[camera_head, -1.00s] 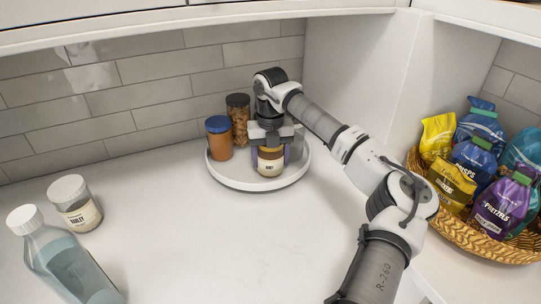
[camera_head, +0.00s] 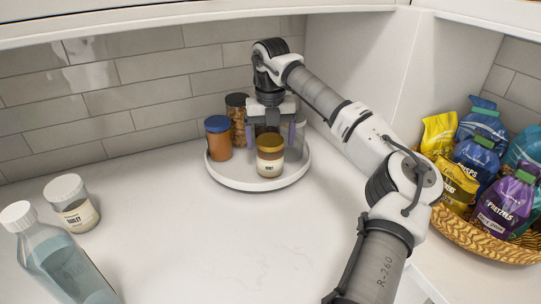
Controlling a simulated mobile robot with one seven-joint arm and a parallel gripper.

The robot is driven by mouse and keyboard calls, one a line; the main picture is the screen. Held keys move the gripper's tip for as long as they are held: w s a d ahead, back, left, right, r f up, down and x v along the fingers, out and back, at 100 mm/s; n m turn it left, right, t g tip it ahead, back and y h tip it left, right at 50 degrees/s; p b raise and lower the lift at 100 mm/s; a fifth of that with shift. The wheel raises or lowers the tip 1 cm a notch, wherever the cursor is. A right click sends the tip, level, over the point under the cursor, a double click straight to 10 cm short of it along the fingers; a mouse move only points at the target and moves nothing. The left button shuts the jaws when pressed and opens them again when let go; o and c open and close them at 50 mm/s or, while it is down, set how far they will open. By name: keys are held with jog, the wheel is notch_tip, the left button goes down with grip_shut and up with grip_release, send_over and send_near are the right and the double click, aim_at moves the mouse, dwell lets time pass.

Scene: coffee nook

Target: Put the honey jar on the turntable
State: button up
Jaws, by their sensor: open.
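The honey jar (camera_head: 270,158), with a gold-brown lid and a white label, stands upright on the front part of the round white turntable (camera_head: 240,183). My gripper (camera_head: 274,138) is just behind and above the jar, pointing down. Its fingers are apart, and the jar stands free in front of them. The lower fingers are partly hidden by the jar, so I cannot tell whether they touch it. A blue-lidded jar (camera_head: 218,140) with orange-brown contents and a dark-lidded jar (camera_head: 237,120) also stand on the turntable, to the left of my gripper.
A barley jar (camera_head: 73,205) and a clear bottle (camera_head: 62,258) stand on the counter at left. A woven basket (camera_head: 480,238) of snack bags is at right. An overhead cabinet edge and tiled wall bound the back. The middle counter is clear.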

notch_tip(320, 180, up, 6)
jog(key=shift+r+b, duration=0.1)
jog(key=shift+b, duration=0.2)
